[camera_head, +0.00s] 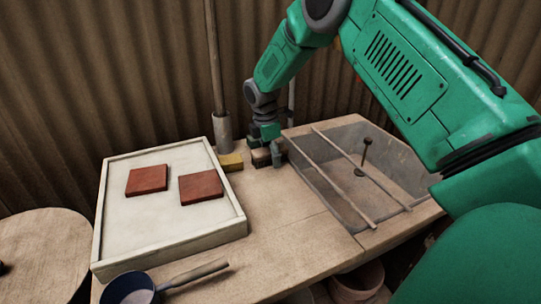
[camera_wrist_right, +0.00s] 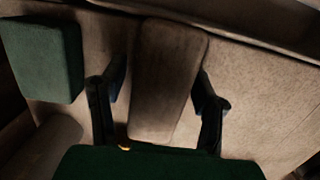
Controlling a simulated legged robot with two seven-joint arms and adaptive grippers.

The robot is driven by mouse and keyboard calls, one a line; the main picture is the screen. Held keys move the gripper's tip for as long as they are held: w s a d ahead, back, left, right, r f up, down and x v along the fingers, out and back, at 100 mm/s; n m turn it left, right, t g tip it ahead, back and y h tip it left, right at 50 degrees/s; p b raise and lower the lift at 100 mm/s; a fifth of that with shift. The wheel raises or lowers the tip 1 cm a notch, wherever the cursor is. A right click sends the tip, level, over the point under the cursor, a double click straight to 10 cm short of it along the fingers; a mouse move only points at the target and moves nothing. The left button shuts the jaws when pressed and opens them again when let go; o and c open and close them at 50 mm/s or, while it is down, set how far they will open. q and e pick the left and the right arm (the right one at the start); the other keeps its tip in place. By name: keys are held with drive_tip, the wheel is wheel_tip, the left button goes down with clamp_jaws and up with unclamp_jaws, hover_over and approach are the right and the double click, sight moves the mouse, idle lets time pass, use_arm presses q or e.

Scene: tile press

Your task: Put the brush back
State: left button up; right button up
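My right gripper (camera_head: 268,156) is low over the back of the wooden table, beside the metal basin. In the right wrist view its two fingers (camera_wrist_right: 160,95) stand apart on either side of a brown block-like piece (camera_wrist_right: 165,75). The fingers are close to its sides, and no clear grip shows. In the head view a small brown block (camera_head: 260,157) sits at the gripper, partly hidden by it. I cannot tell for sure whether this piece is the brush. A dark green block (camera_wrist_right: 42,55) lies to its left in the wrist view. My left gripper is out of view.
A pale tray (camera_head: 170,237) holds two red tiles (camera_head: 147,180). A handled pan (camera_head: 130,288) is at the front; the table's middle is clear.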

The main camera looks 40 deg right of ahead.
sight(266, 150)
drive_tip(key=r+p, duration=0.1)
drive_tip(key=r, duration=0.3)
drive_tip(key=a+r+p, duration=0.1)
drive_tip(key=r, duration=0.3)
drive_tip(key=r+p, duration=0.1)
drive_tip(key=r, duration=0.3)
drive_tip(key=shift+w+a, duration=0.25)
